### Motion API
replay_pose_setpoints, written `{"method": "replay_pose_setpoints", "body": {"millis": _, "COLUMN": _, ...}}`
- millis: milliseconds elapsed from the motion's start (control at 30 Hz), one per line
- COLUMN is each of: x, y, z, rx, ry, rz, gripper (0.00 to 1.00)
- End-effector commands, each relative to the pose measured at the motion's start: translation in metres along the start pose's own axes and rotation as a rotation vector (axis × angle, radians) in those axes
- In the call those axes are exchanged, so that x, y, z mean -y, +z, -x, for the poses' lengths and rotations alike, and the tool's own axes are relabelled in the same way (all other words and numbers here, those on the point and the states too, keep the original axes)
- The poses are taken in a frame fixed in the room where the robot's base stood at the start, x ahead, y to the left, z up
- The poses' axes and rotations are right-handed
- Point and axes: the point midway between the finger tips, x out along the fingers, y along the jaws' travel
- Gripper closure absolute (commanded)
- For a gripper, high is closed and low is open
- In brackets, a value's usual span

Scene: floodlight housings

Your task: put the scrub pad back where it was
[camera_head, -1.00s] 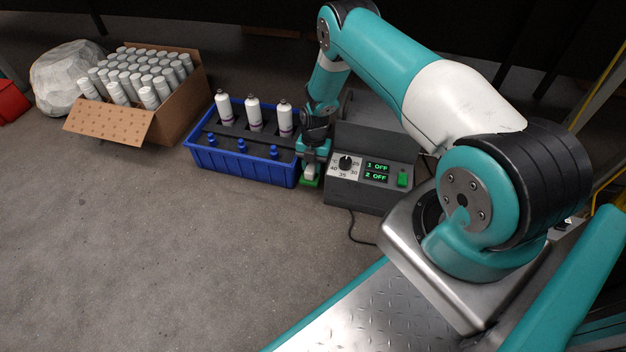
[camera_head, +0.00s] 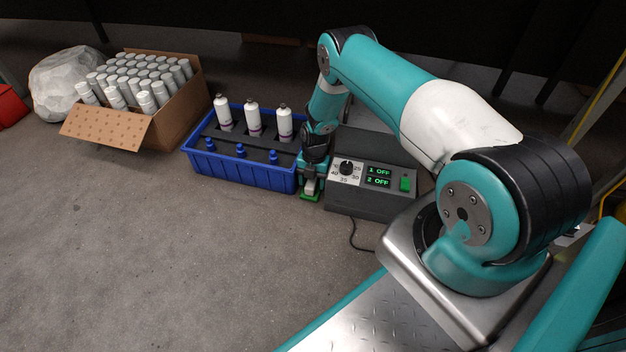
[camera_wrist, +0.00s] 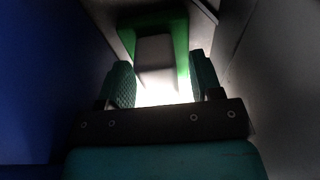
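The scrub pad, a green pad with a pale grey grip block, is low in the narrow gap between the blue bin and the grey control box. In the head view its green edge (camera_head: 310,197) shows just below my gripper (camera_head: 312,181). In the wrist view the pad's grey block (camera_wrist: 156,55) lies ahead, between the two teal fingers of my gripper (camera_wrist: 163,75). The fingers stand apart, with a visible gap between the block and the right finger. The pad sits slightly turned to the fingers. Whether its underside touches the floor is hidden.
The blue bin (camera_head: 235,172) with several white bottles and blue-topped items is close on the left. The control box (camera_head: 350,200), showing two OFF lines, is close on the right. A cardboard box (camera_head: 172,125) of cans stands farther left. The front floor is clear.

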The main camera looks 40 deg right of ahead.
Motion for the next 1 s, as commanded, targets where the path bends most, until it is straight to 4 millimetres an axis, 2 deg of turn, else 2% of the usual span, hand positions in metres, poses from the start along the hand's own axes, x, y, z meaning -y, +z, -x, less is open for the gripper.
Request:
{"method": "replay_pose_setpoints", "body": {"millis": 167, "x": 0.000, "y": 0.000, "z": 0.001, "rx": 0.000, "ry": 0.000, "rz": 0.000, "gripper": 0.41}}
{"method": "replay_pose_setpoints", "body": {"millis": 267, "x": 0.000, "y": -0.001, "z": 0.008, "rx": 0.001, "ry": 0.000, "rz": 0.000, "gripper": 0.41}}
{"method": "replay_pose_setpoints", "body": {"millis": 700, "x": 0.000, "y": -0.001, "z": 0.099, "rx": 0.001, "ry": 0.001, "rz": 0.000, "gripper": 0.41}}
{"method": "replay_pose_setpoints", "body": {"millis": 1000, "x": -0.004, "y": -0.002, "z": 0.131, "rx": 0.001, "ry": 0.004, "rz": -0.014, "gripper": 0.41}}
